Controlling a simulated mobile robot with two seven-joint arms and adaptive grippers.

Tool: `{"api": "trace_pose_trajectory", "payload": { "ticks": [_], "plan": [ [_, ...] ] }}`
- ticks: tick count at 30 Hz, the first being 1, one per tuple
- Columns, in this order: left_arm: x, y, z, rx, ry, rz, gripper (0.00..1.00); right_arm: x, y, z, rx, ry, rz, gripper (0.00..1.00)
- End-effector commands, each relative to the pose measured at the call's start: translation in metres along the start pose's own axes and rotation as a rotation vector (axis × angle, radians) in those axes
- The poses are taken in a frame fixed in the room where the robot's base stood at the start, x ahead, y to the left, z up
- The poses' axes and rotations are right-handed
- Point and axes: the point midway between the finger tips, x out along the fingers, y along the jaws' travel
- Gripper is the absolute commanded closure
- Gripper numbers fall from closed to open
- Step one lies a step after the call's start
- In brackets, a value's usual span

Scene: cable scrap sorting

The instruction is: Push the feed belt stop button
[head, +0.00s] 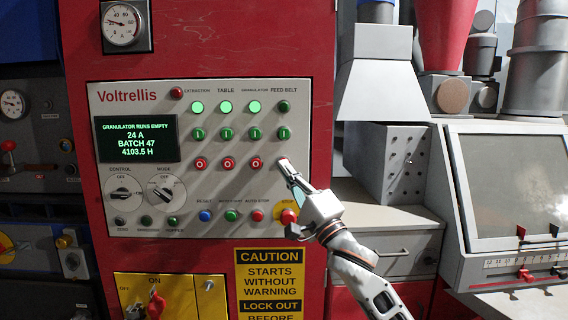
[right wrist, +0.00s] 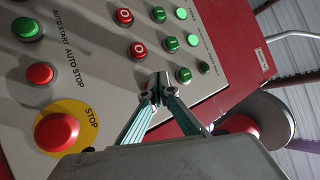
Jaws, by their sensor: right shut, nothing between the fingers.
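The control panel (head: 230,190) has a FEED BELT column at its right edge. That column shows a dark lamp (head: 284,106) and a green button (head: 284,133); both also show in the right wrist view, the lamp (right wrist: 204,67) beyond the green button (right wrist: 183,74). The spot below, in line with the red O buttons, is covered by my right gripper (head: 283,162), so the feed belt stop button is hidden. My right gripper is shut and empty, its fingertips (right wrist: 155,88) over that spot. I cannot tell whether they touch. My left gripper is not in view.
Red O buttons (head: 256,163) of the other columns sit left of my fingertips, under lit lamps (head: 254,106). A large red STOP button (head: 288,216) on a yellow disc is below, close to my gripper body. A grey machine (head: 510,200) stands right.

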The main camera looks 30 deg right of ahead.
Motion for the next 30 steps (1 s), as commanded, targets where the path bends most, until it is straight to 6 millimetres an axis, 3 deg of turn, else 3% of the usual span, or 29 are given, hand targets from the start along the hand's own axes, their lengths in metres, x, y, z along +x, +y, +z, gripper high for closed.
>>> {"api": "trace_pose_trajectory", "payload": {
  "ticks": [14, 30],
  "plan": [
    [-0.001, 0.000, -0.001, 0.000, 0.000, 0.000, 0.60, -0.005, -0.004, 0.004, 0.000, 0.000, -0.001, 1.00],
    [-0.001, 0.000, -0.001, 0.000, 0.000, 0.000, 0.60, -0.036, -0.027, 0.026, 0.000, 0.000, -0.001, 1.00]
  ]
}}
